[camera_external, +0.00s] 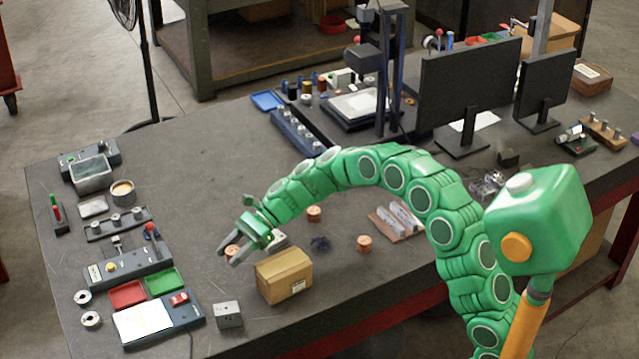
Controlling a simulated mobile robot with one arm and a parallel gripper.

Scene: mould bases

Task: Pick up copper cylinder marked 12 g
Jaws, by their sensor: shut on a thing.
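My gripper (230,256) reaches down at the left end of my green arm, low over the table. Its fingers are shut on a small copper cylinder (232,250), which is partly hidden by them. I cannot tell whether this cylinder touches the table. A second copper cylinder (314,214) stands right of the gripper, under the arm's curve. A third copper cylinder (364,244) stands further right. The markings on all of them are too small to read, so I cannot tell which one bears 12 g.
A cardboard box (284,275) stands close to the gripper on its right front side. A grey metal block (228,315) and a device with white paper (143,320) lie in front. Red (127,294) and green (165,281) trays lie to the left. The table behind the gripper is mostly clear.

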